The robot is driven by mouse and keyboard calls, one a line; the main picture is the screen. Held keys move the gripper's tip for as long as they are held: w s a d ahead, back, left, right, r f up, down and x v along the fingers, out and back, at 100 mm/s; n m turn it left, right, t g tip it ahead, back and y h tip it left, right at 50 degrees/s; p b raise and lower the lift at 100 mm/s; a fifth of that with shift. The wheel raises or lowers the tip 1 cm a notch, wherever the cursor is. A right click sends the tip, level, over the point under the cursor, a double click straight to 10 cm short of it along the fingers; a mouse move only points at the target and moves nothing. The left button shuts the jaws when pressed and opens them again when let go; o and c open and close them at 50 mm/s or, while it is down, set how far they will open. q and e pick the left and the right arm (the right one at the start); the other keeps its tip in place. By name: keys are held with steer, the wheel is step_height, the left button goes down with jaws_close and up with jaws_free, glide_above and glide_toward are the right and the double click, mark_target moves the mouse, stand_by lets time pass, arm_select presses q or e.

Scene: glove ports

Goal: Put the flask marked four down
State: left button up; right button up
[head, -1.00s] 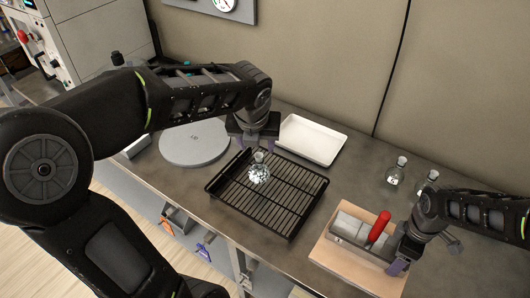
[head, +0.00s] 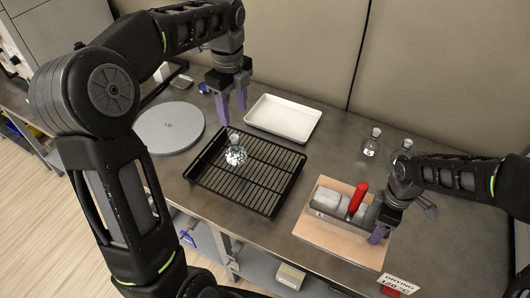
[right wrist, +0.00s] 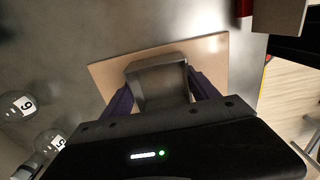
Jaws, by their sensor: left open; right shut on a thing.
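A round clear glass flask (head: 236,155) stands upright on the black wire rack (head: 205,182); its mark cannot be read. My left gripper (head: 233,115) is open and empty, with its purple fingers pointing down behind and above the flask, apart from it. My right gripper (head: 378,236) is at the right end of a grey metal holder (head: 327,199) on a tan board (head: 318,240). In the right wrist view its purple fingers (right wrist: 162,92) are shut on a grey box-shaped part.
Two more flasks, one at the back right (head: 370,147) and one beside my right arm (head: 402,152), stand on the bench. A white tray (head: 284,117) lies behind the rack, a grey round plate (head: 169,129) left of it. A red handle (head: 357,198) sticks up from the holder.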

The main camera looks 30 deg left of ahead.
arm_select(q)
steer(key=shift+f, duration=0.1)
glide_above(236, 150)
steer(key=w, duration=0.1)
steer(key=f, duration=0.6)
steer(key=shift+w+a+f, duration=0.2)
steer(key=shift+a+f, duration=0.05)
steer(key=shift+f, duration=0.05)
steer(key=shift+s+a+f, duration=0.1)
steer(key=shift+f, duration=1.2)
steer(key=shift+s+a+f, duration=0.1)
steer(key=shift+f, duration=1.2)
steer(key=shift+d, duration=0.1)
jaws_close()
